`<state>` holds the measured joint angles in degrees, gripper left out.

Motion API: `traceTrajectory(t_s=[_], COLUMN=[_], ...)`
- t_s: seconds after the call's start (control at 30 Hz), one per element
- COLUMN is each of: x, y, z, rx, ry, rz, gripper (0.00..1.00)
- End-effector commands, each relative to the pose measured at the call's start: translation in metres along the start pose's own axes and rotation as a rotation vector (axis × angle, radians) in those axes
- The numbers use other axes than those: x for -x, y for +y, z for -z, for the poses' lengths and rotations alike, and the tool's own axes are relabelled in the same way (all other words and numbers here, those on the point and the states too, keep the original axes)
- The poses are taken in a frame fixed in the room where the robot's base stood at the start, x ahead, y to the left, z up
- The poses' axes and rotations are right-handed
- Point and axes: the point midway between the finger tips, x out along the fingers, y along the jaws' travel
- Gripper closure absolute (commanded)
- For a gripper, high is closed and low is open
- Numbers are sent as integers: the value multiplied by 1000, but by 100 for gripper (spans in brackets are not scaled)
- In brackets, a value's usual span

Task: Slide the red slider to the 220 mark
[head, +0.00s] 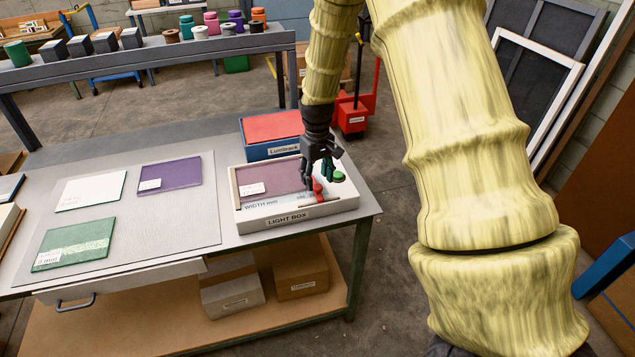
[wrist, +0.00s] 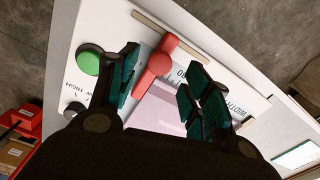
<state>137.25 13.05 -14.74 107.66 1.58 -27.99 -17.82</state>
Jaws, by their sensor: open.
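The red slider (wrist: 157,66) is a red handle with a rounded end on the white light box (head: 281,213). It sits in a slot at the light box's front edge; the slider also shows in the head view (head: 318,190), at the slot's right part. My gripper (wrist: 157,92) is open above the light box, its dark green fingers on either side of the slider's rounded end. The left finger is close to it and the right one farther off; I cannot tell whether either touches. Printed scale figures are partly hidden, and the 220 mark is not readable.
A green button (wrist: 88,62) is left of the fingers in the wrist view, with a dark knob (wrist: 75,108) near it. A blue box with a red top (head: 272,130) stands behind the light box. Coloured sheets lie on the table (head: 215,235) to the left.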

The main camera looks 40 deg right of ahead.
Motion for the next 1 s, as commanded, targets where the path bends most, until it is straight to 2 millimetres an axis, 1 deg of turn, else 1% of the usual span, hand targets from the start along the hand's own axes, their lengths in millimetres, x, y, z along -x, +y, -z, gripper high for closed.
traceTrajectory(t_s=[0.03, 0.1, 0.3, 0.5, 0.7, 1.0], x=[11, 24, 59, 81, 88, 88], y=[0, 0, 1, 1, 1, 1], z=[1, 1, 1, 1, 0, 0], rx=[0, 0, 0, 0, 0, 0], ry=[4, 4, 3, 2, 0, 0], rz=[-1, 0, -1, 0, 0, 0], gripper=[51, 51, 51, 51, 51, 51])
